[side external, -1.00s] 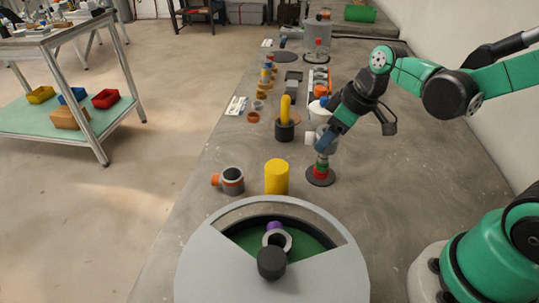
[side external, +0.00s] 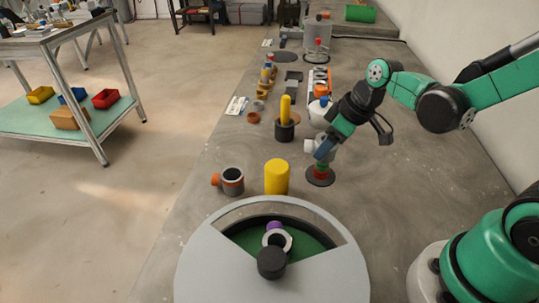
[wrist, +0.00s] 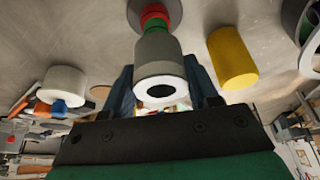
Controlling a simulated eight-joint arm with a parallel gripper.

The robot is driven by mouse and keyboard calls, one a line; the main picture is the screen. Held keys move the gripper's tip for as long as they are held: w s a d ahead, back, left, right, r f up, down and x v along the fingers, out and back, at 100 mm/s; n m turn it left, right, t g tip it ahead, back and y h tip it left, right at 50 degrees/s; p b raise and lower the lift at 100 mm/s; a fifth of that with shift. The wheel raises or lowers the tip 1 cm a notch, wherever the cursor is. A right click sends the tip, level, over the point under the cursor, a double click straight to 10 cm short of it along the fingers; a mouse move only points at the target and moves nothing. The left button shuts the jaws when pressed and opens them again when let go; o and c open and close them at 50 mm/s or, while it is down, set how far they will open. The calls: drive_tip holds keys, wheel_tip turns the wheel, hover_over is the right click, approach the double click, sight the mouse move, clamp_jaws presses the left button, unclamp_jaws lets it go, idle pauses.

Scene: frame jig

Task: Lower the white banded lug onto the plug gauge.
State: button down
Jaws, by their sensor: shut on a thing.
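The white banded lug (side external: 311,146) has a grey body and a white stub, which points left in the side view. My gripper (side external: 325,152) is shut on it; in the wrist view its blue fingers lie on both sides of the lug (wrist: 160,58). The plug gauge (side external: 320,171) stands upright on a dark round base, with red and green bands showing directly below the lug. The gauge (wrist: 155,14) also shows beyond the lug in the wrist view. The lug appears lined up with it and covers its upper part; the contact inside is hidden.
A yellow cylinder (side external: 277,177) stands close to the left of the gauge. A grey lug with an orange stub (side external: 232,182) lies farther left. A dark cup with a yellow post (side external: 285,130) stands behind. A large round grey fixture (side external: 215,270) fills the front.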

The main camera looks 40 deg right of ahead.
drive_tip(key=shift+f, duration=0.3)
idle(0.4)
drive_tip(key=shift+f, duration=0.4)
unclamp_jaws()
wheel_tip(320, 180, up, 9)
idle(1.0)
idle(0.8)
